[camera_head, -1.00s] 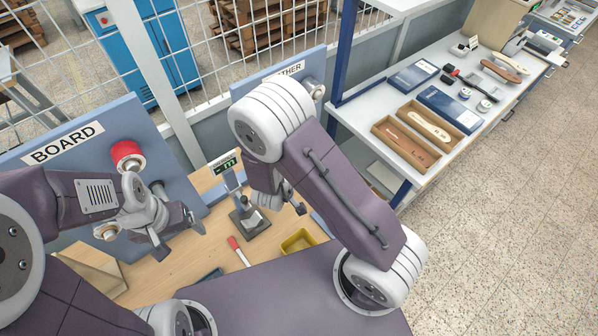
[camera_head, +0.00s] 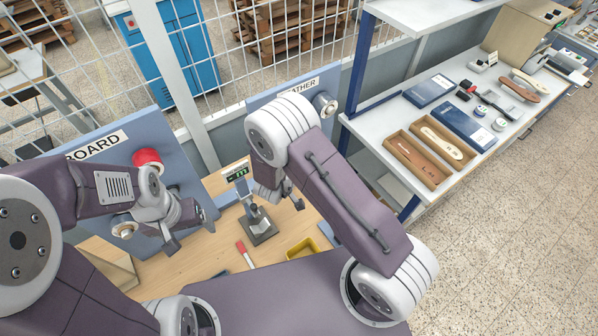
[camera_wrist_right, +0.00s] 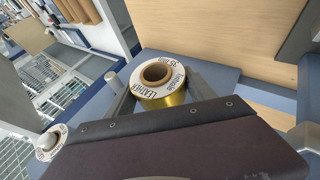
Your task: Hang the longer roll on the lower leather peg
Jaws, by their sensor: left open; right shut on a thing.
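In the right wrist view my right gripper (camera_wrist_right: 172,92) is shut on a gold foil roll (camera_wrist_right: 165,92) with a white end disc reading LEATHER 35 mm. A bare grey peg (camera_wrist_right: 113,82) stands on the blue panel just left of that roll, apart from it. Another roll (camera_wrist_right: 50,140) with a white end shows lower left. In the head view the LEATHER panel (camera_head: 262,101) carries a roll (camera_head: 324,105) at its upper right; my right arm hides the panel's lower part and the held roll. My left gripper (camera_head: 190,231) is open and empty before the BOARD panel.
The BOARD panel (camera_head: 185,172) carries a red roll (camera_head: 147,157) and a pale-ended roll (camera_head: 124,228). A small stand with a display (camera_head: 258,225), a red-ended tool (camera_head: 245,253) and a yellow tray (camera_head: 301,248) occupy the wooden bench. A shelf (camera_head: 385,118) stands right.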

